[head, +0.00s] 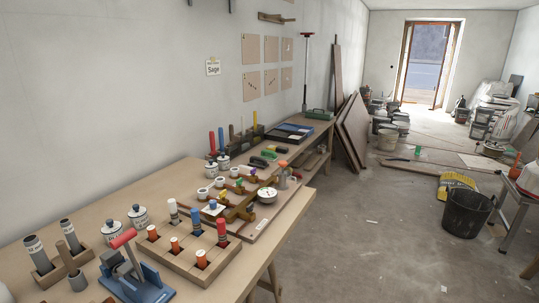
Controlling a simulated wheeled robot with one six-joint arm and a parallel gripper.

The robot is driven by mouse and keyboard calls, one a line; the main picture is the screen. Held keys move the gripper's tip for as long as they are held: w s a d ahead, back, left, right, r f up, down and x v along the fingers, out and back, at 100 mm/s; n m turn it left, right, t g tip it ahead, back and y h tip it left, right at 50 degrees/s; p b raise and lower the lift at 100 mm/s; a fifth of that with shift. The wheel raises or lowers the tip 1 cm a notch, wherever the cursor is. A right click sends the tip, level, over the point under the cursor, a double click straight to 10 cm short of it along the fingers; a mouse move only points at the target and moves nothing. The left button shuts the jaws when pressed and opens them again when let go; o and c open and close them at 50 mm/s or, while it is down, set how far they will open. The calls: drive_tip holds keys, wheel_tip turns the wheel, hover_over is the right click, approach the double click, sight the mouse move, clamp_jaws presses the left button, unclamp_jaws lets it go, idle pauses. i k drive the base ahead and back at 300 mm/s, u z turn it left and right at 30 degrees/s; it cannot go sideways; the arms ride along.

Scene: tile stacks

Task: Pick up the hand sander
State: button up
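I cannot pick out the hand sander with certainty. A flat green object with a dark upper part (319,114) lies at the far end of the back bench, against the wall; it may be the sander, but it is too small to tell. Smaller green-and-dark pieces (259,162) lie further forward on the bench, and their kind is also unclear. My gripper is not in view.
The near workbench (92,213) carries a blue lever device (147,284), a wooden block with colored cylinders (182,262) and white jars. Boards (357,130) lean by the wall. A black bucket (465,212) stands right; the floor between is mostly clear.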

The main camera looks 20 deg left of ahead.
sight(259, 163)
drive_tip(key=i, duration=1.5)
drive_tip(key=u, duration=1.35)
